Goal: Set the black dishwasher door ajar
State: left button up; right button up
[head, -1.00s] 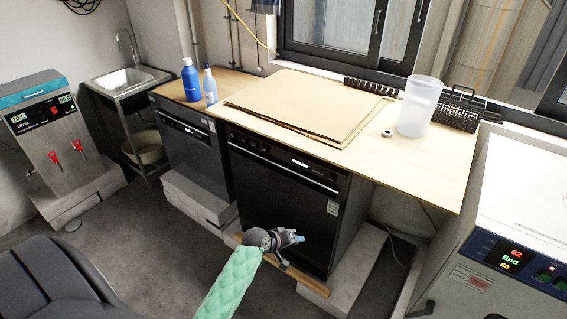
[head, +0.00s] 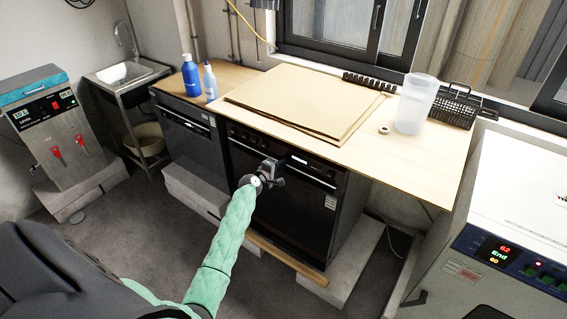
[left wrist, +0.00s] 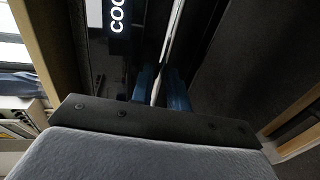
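The black dishwasher (head: 290,215) stands under the wooden worktop, its front door looking shut, with a thin bar handle (head: 318,178) across its upper front. In the left wrist view the pale handle bar (left wrist: 174,40) runs down between the two blue fingertips (left wrist: 162,88) of my left gripper. The fingertips are close to the bar on both sides; whether they press on it is not clear. My right gripper is not in view.
Cardboard sheets (head: 300,100), a translucent jug (head: 415,103) and a black wire basket (head: 455,107) are on the worktop (head: 420,160). Another dark appliance (head: 188,145) stands to the left. A white oven (head: 520,210) stands at the right. Floor in front is clear.

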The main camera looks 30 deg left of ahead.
pick_arm(q)
jog(key=shift+x, duration=1.15)
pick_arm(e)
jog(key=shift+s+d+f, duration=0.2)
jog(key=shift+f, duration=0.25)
pick_arm(q)
jog(key=shift+c, duration=0.3)
grip_shut()
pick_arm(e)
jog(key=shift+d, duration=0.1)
pick_arm(q)
jog(key=shift+s+f, duration=0.1)
jog(key=shift+s, duration=0.05)
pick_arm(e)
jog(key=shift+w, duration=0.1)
